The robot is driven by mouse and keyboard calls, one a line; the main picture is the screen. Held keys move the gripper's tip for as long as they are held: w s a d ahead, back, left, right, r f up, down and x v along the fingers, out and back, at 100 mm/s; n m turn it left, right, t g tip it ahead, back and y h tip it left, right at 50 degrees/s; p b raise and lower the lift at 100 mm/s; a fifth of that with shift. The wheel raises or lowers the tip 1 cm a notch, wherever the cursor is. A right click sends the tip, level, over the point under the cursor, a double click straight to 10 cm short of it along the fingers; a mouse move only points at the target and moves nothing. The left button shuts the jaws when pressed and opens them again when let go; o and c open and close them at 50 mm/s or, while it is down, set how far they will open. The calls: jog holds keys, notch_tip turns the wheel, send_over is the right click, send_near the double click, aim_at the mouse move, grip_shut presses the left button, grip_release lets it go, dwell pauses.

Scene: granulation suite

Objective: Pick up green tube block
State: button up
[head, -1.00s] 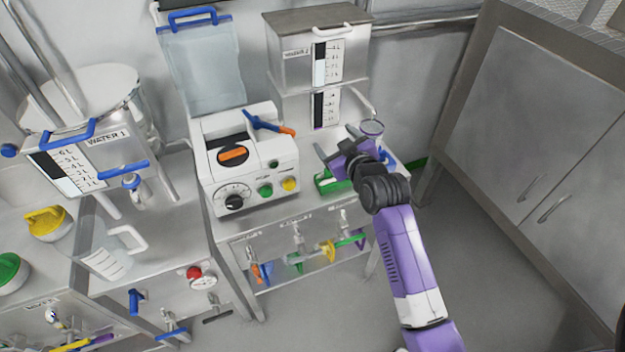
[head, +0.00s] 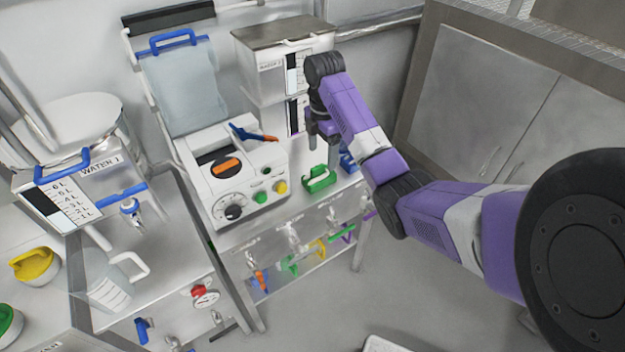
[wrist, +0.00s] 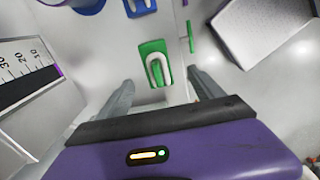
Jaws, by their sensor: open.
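The green tube block (head: 319,179) sits on the metal bench, right of the white control unit. It also shows in the wrist view (wrist: 146,50), ahead of my gripper and between the lines of its fingers, with a pale loop on it. My gripper (head: 325,140) points down above the bench, above and slightly behind the block in the head view. In the wrist view its two fingers (wrist: 160,88) are spread apart with nothing between them, and the block lies beyond the tips, apart from them.
A blue block (head: 348,162) stands just right of the green one. The white control unit (head: 228,175) with knobs is on the left. The stacked water containers (head: 270,75) rise behind. A cabinet (head: 490,100) stands on the right, with open floor before it.

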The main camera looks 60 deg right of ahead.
aim_at(319, 165)
notch_tip(319, 165, down, 2)
jog(key=shift+w+a+f, duration=0.1)
jog(key=shift+f, duration=0.05)
jog(key=shift+w+f+p, duration=0.15)
jog(key=shift+f+p, duration=0.05)
jog(key=shift+f, duration=1.2)
jog(key=shift+w+f+p, duration=0.15)
jog(key=shift+f+p, duration=0.05)
jog(key=shift+f, duration=1.15)
jog(key=shift+c, duration=0.5)
jog(key=c, duration=1.5)
jog(key=shift+c, duration=0.2)
jog(key=shift+r, duration=0.1)
